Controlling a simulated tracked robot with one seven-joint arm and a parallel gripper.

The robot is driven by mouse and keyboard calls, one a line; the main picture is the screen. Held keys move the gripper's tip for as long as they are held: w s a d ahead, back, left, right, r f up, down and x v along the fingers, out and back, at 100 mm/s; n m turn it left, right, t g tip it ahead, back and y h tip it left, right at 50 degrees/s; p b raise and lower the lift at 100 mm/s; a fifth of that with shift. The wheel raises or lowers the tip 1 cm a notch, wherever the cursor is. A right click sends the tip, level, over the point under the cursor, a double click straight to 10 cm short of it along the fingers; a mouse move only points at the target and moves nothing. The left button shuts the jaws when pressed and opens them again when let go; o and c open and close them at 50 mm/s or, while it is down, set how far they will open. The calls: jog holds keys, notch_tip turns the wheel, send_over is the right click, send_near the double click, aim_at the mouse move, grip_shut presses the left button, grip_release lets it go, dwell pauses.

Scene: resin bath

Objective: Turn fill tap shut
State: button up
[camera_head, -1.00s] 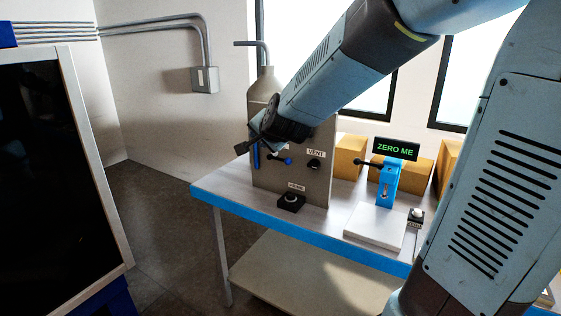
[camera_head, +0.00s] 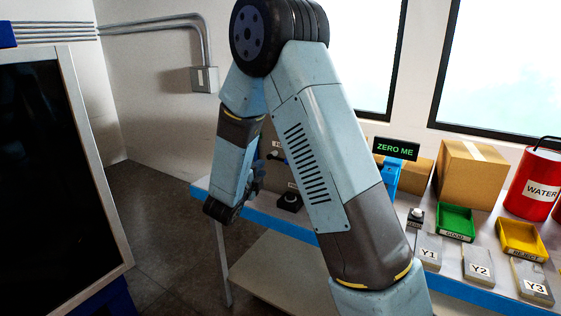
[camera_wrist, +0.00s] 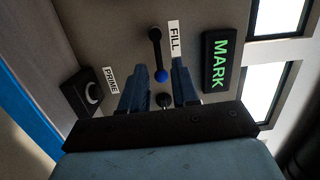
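The fill tap (camera_wrist: 156,52) shows in the wrist view beside a white FILL label, on a grey tank face (camera_wrist: 124,28). It is a black lever with a blue ball end. In the head view a small part of it (camera_head: 277,156) shows between my arm links. My gripper (camera_wrist: 160,88) is open, its two blue fingers apart on either side of the blue ball. I cannot tell whether they touch it. A black round knob also shows between the fingers. In the head view my gripper (camera_head: 257,177) is mostly hidden by my arm.
A PRIME button box (camera_wrist: 82,95) and a dark MARK display (camera_wrist: 220,60) flank the tap. On the table, a ZERO ME display (camera_head: 396,148), a green tray (camera_head: 456,222), a yellow tray (camera_head: 522,239) and a red WATER can (camera_head: 533,184) stand to the right.

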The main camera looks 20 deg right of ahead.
aim_at(280, 159)
notch_tip(280, 159, down, 3)
jog(key=s+m+h, duration=0.2)
jog(key=h, duration=0.1)
jog(key=x, duration=1.3)
jog(key=shift+f, duration=0.1)
jog(key=shift+s, duration=0.1)
grip_shut()
